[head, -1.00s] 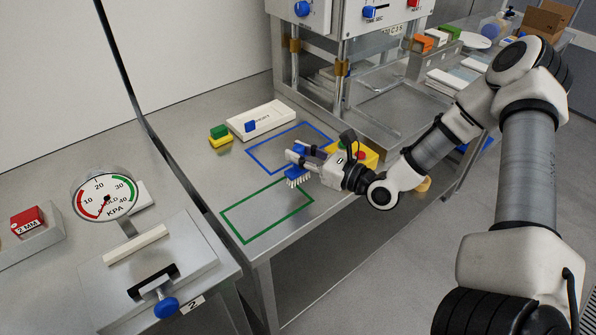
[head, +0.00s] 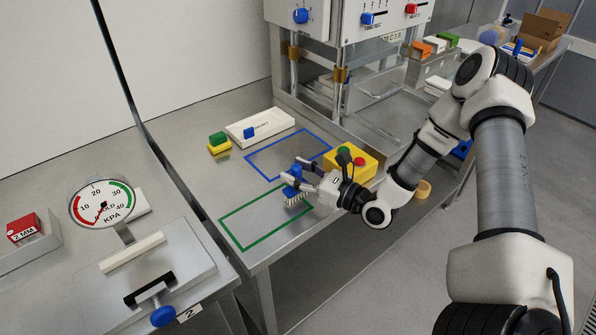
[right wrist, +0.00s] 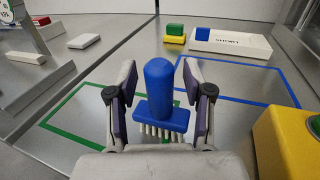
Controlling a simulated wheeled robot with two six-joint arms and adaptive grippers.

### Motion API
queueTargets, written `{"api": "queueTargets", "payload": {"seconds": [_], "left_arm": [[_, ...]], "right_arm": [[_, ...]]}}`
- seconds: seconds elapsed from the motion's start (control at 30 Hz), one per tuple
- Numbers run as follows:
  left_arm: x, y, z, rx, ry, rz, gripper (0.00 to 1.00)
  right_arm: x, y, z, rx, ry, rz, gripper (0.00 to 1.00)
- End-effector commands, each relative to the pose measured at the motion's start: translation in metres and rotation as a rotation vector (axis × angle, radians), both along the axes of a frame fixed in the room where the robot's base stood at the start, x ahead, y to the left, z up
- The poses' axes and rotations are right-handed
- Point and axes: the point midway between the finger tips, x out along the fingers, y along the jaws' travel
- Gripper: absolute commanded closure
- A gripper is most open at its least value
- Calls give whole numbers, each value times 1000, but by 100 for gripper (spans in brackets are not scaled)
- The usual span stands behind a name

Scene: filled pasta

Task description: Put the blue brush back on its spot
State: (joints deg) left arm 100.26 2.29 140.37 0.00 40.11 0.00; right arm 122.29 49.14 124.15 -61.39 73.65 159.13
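The blue brush (head: 292,191) is upright with its white bristles down, at the right end of the green outline (head: 247,243). I cannot tell whether the bristles touch the table. My right gripper (head: 297,175) has its fingers on either side of the brush. In the right wrist view the blue handle (right wrist: 160,85) stands between the spread finger pads of the gripper (right wrist: 160,95), with gaps on both sides. The blue outline (head: 263,177) on the table behind is empty. My left gripper is not in view.
A yellow box with green and red buttons (head: 350,157) stands close to my right gripper. A white case (head: 262,127) and a green-and-yellow sponge (head: 219,143) lie at the back. A gauge machine (head: 160,262) stands at left. The green outline's interior is mostly clear.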

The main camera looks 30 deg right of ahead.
Motion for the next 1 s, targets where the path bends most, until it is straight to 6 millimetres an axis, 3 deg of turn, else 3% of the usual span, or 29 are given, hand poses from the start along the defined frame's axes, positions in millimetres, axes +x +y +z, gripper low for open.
{"api": "queueTargets", "payload": {"seconds": [0.17,0.47,0.8,1.0], "left_arm": [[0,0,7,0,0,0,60],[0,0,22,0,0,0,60],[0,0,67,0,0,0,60],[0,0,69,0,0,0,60]], "right_arm": [[-3,-2,5,3,1,-3,49],[-49,-22,8,7,-1,-8,49],[-102,-43,10,1,2,-4,49],[-112,-46,4,0,0,-1,49]]}}
